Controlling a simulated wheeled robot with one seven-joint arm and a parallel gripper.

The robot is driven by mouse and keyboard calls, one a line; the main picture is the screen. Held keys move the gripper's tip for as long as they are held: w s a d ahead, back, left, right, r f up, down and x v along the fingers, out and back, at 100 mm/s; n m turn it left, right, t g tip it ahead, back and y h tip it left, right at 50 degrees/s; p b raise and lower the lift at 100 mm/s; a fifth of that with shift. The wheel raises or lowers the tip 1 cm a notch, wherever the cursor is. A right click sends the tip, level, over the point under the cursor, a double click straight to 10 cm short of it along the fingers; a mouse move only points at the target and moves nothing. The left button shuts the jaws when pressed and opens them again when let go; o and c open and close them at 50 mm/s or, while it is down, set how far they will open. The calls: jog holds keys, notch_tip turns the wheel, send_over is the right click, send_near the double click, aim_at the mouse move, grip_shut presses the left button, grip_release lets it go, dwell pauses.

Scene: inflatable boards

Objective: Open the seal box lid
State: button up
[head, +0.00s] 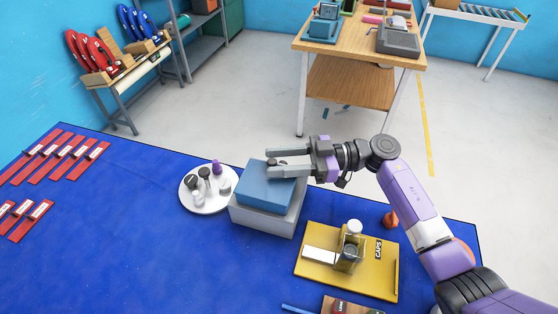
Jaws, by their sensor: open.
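The seal box (263,217) is a light grey box on the blue table, near the middle of the head view. Its blue lid (264,190) lies on top and appears closed. A small dark knob (271,162) shows near the lid's far edge. My gripper (268,163) comes in from the right, with its two grey fingers apart and pointing left over the far part of the lid. The fingertips are close to the knob. I cannot tell whether they touch it or the lid. The gripper hides the lid's far right corner.
A round white tray (188,204) with several small bottles and knobs stands just left of the box. A yellow board (318,279) with a small container lies to the right. Red labelled strips (58,160) lie at far left. The blue surface (130,240) at front left is clear.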

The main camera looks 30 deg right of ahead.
grip_shut()
dwell(1.4)
